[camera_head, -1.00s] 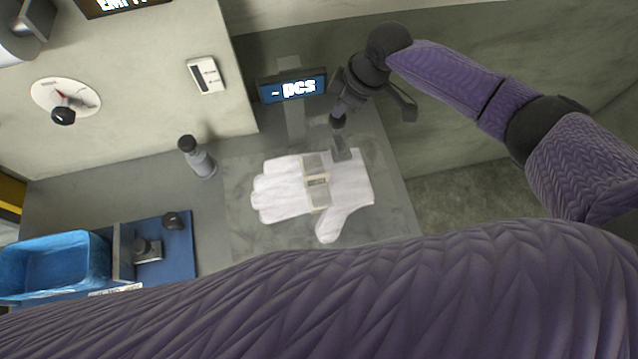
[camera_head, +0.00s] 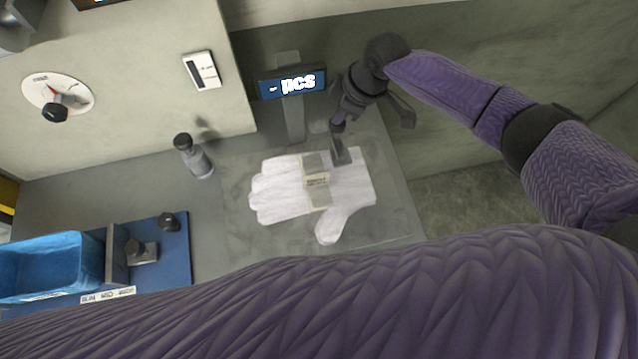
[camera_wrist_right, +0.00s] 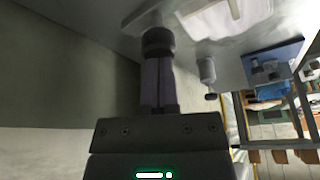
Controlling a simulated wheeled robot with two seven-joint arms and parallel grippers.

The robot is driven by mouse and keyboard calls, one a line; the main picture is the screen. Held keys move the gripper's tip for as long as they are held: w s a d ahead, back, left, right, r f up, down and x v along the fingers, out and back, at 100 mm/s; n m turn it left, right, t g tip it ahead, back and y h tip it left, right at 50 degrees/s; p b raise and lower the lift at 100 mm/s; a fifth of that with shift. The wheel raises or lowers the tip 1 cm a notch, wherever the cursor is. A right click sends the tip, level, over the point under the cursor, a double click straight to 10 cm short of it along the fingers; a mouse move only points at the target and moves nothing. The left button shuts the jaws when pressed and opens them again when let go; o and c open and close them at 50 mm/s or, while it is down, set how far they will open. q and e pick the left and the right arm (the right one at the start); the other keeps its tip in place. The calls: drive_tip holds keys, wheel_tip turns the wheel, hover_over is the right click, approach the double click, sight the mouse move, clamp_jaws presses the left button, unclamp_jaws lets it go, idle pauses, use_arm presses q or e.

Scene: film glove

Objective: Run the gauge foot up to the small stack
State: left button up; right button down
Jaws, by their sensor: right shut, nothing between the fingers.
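A white glove stack (camera_head: 275,190) lies flat on the grey plate (camera_head: 385,225), with a paper band (camera_head: 318,190) around its middle. A small grey foot (camera_head: 341,157) with a black knob above it is at the stack's upper edge, near the cuff; I cannot tell whether it touches the gloves. My right gripper (camera_head: 341,112) is shut and empty, pointing down at the knob. In the right wrist view its closed fingers (camera_wrist_right: 158,85) end at the black knob (camera_wrist_right: 158,40). My left gripper is not in view.
A post carries a display (camera_head: 292,84) reading "- pcs" behind the plate. A grey bottle-like object (camera_head: 194,157) stands to the left. A blue bin (camera_head: 48,268) and a blue board (camera_head: 172,235) with a knobbed block (camera_head: 140,250) are at lower left. My purple arm covers the front.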

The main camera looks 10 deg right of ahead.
sight(340, 125)
drive_tip(key=shift+f+b, duration=1.3)
drive_tip(key=shift+f, duration=0.55)
wheel_tip(340, 125, up, 14)
drive_tip(key=p, duration=1.3)
drive_tip(key=shift+p, duration=0.4)
